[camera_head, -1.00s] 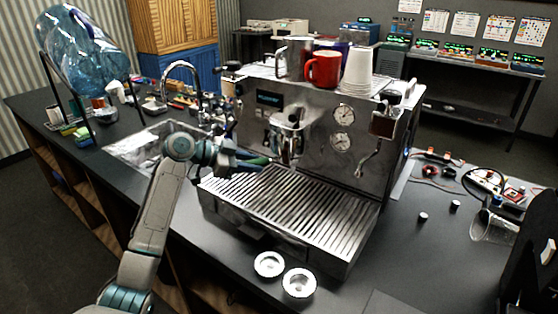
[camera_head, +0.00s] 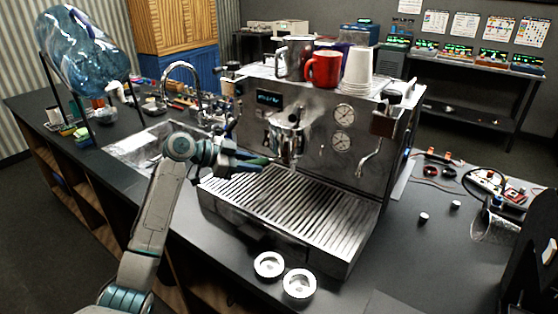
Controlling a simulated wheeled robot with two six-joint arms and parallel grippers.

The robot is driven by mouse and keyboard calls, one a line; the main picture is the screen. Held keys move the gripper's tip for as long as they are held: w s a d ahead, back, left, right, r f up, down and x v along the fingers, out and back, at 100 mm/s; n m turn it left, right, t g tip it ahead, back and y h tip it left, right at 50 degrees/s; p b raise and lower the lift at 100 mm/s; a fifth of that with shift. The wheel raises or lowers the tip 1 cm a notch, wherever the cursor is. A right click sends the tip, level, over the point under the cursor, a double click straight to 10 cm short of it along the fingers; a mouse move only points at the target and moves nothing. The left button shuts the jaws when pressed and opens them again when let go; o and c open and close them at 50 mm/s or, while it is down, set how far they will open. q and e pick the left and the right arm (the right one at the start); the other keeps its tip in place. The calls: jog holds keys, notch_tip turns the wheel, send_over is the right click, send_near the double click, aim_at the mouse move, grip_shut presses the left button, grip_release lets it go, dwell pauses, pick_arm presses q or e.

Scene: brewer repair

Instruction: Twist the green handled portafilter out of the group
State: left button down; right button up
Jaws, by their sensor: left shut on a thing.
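The espresso machine (camera_head: 318,110) stands on the dark counter. Its group (camera_head: 286,135) is on the front face, above the slatted drip tray (camera_head: 290,215). The green handle of the portafilter (camera_head: 257,161) points left and toward me from under the group. My left gripper (camera_head: 250,160) is shut on this handle, and its fingers hide part of it. Whether the portafilter is seated in the group or free of it is too small to tell. My right gripper is not in view.
Two round metal baskets (camera_head: 284,276) lie on the counter in front of the machine. A red mug (camera_head: 323,70), a steel pitcher and stacked white cups stand on top. A sink (camera_head: 150,148) with a tap is at left.

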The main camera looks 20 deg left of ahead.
pick_arm(q)
jog(key=shift+f+b, duration=0.35)
dwell(0.3)
dwell(1.0)
jog(key=shift+s+a+b, duration=0.3)
jog(key=shift+s+a, duration=0.25)
jog(key=shift+a, duration=0.5)
jog(key=shift+s+a+b, duration=0.35)
jog(key=shift+s+a, duration=0.2)
jog(key=shift+a, duration=0.5)
jog(key=shift+s+a+b, duration=0.3)
jog(key=shift+s+a, duration=0.25)
jog(key=shift+a, duration=0.5)
jog(key=s+a+b, duration=0.2)
jog(key=s+a, duration=0.1)
jog(key=a, duration=0.2)
jog(key=shift+a, duration=0.15)
